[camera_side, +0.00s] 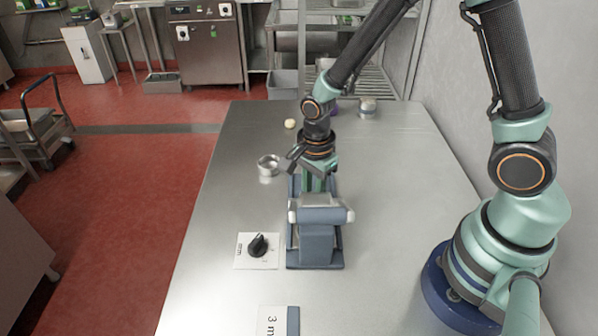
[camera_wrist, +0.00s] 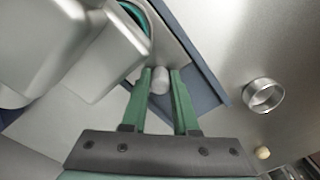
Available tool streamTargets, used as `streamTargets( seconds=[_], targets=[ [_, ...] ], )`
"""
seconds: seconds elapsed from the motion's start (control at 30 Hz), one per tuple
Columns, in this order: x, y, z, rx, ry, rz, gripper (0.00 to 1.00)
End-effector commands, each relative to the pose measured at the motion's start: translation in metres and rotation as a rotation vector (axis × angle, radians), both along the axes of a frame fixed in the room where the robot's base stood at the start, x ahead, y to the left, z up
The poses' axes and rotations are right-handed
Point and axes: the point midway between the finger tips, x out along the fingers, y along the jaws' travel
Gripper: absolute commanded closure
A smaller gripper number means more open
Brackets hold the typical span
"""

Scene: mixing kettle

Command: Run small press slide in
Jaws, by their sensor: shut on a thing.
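The small press (camera_side: 317,240) stands on the steel table, with a blue-grey base and a pale rounded head. In the wrist view the press head (camera_wrist: 50,40) fills the upper left. My gripper (camera_side: 316,182) is low at the far end of the press, behind its head. In the wrist view my green fingers (camera_wrist: 162,84) are closed around a short grey knob (camera_wrist: 160,76), which I take to be the slide's knob. The slide's inner end is hidden under the press head.
A small metal ring (camera_side: 268,166) lies left of the press, with a pale round piece (camera_side: 290,123) beyond it. A black dial on a white plate (camera_side: 257,246) and a marked card (camera_side: 277,320) are nearer. A metal jar (camera_side: 367,107) stands far back.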

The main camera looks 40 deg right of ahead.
Motion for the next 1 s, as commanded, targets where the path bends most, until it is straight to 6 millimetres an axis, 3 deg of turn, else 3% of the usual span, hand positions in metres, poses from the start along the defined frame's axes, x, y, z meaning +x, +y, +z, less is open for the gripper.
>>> streamTargets(
  seconds=[0.27,0.3,0.33,0.37,0.77,1.0],
  targets=[
    [-0.004,0.003,0.0,-0.002,0.009,0.01,1.0],
    [-0.004,0.003,0.0,-0.002,0.01,0.01,0.56],
    [-0.004,0.003,0.0,-0.002,0.01,0.01,0.45],
    [-0.004,0.003,0.0,-0.002,0.009,0.01,0.42],
    [-0.002,0.002,0.004,-0.001,0.005,0.006,0.42],
    [-0.001,0.002,0.037,0.0,0.0,0.006,0.42]
  ],
)
